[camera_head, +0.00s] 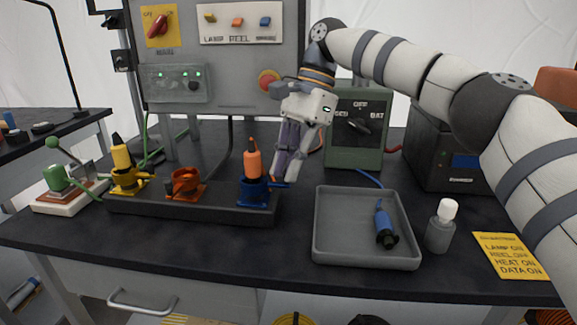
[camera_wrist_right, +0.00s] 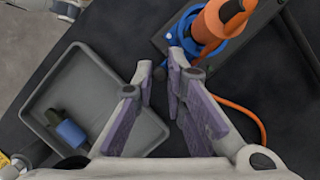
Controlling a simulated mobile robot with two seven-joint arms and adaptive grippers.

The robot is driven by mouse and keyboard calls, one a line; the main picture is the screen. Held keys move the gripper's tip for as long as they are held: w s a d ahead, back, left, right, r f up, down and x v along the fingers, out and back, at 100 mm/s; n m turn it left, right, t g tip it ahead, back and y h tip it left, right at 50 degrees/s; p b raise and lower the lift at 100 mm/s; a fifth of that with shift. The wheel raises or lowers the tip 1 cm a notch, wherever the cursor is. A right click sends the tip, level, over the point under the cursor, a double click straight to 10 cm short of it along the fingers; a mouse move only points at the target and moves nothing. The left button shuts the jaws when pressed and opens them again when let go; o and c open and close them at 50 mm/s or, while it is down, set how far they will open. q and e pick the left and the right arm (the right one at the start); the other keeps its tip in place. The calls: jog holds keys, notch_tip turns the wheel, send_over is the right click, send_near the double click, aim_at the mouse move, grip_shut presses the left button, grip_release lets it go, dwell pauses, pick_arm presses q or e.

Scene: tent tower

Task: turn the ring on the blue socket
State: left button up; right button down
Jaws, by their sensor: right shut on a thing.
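The blue socket (camera_head: 253,191) stands at the right end of the dark socket rail, with an orange plug (camera_head: 253,160) upright in it. In the right wrist view the blue ring (camera_wrist_right: 207,50) surrounds the orange plug (camera_wrist_right: 212,22). My right gripper (camera_head: 276,176) reaches down from behind, its fingertips at the right side of the blue socket. It is shut on the ring's side; the wrist view shows the fingertips (camera_wrist_right: 163,66) beside the ring, with the exact contact partly hidden. My left gripper is in neither view.
The rail (camera_head: 190,209) also holds an empty orange socket (camera_head: 186,184) and a yellow socket (camera_head: 127,180) with a yellow plug. A grey tray (camera_head: 331,252) with a blue plug (camera_head: 383,222) lies right of the rail. A bottle (camera_head: 441,229) stands beside it.

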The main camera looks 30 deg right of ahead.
jog(key=c, duration=1.6)
grip_release()
jog(key=shift+c, duration=0.2)
